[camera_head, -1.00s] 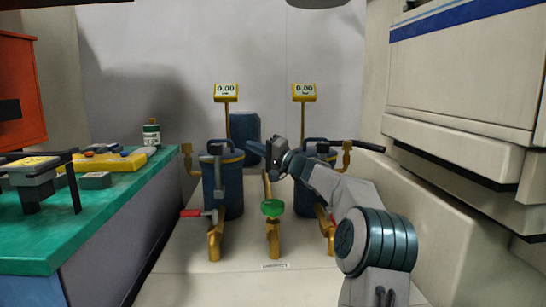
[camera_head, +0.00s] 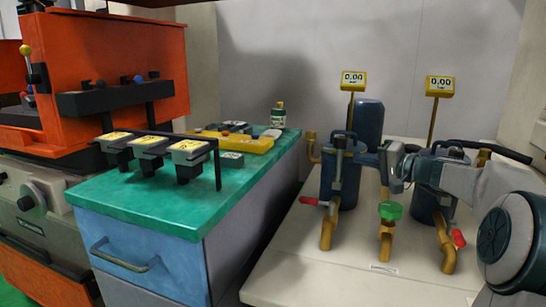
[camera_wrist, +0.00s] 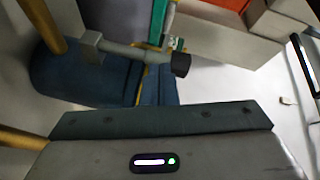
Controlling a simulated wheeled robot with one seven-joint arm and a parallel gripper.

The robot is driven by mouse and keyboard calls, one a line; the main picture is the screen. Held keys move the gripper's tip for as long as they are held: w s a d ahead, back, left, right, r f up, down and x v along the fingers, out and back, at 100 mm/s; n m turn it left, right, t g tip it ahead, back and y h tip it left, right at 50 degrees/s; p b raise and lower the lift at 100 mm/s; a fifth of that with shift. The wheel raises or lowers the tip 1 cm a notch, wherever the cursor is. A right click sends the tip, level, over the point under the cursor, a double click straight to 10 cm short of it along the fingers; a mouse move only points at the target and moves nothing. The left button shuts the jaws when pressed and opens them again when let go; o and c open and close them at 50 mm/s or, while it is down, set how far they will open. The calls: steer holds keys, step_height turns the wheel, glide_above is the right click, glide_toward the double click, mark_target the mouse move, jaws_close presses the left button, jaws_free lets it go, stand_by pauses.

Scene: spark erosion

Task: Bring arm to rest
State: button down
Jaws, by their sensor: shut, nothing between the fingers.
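My arm (camera_head: 455,175) reaches in from the right edge of the head view, bent at a large round joint. My gripper (camera_head: 385,165) is at its far end, above the white bench and between the two blue filter canisters. It is shut and holds nothing. It looks close to the left canister (camera_head: 350,180); whether they touch I cannot tell. My arm partly hides the right canister (camera_head: 428,205). In the wrist view, the gripper's dark housing fills the bottom, with a blue canister (camera_wrist: 75,80) and a grey valve stem (camera_wrist: 130,50) close beyond it.
A green valve knob (camera_head: 391,210) stands on a yellow pipe below my gripper. On the left are a green-topped cabinet (camera_head: 150,200) with several small grey devices, and an orange machine (camera_head: 135,60). The bench front is clear.

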steer(key=s+a+r+n+g+h+p, duration=0.35)
steer(key=s+a+g+p, duration=0.35)
steer(key=s+a+p, duration=0.7)
steer(key=s+d+r+n+g+h+p, duration=0.1)
steer(key=s+r+h+p, duration=0.2)
steer(key=s+p, duration=0.4)
steer(key=s+d+r+n+g+h+p, duration=0.1)
steer(key=s+d+r+g+h+p, duration=0.1)
steer(key=s+p, duration=0.6)
steer(key=s+r+h, duration=0.1)
steer(key=s+h, duration=0.1)
steer(key=s, duration=0.5)
steer(key=shift+s+d+r+h, duration=0.15)
steer(key=shift+s+h, duration=0.2)
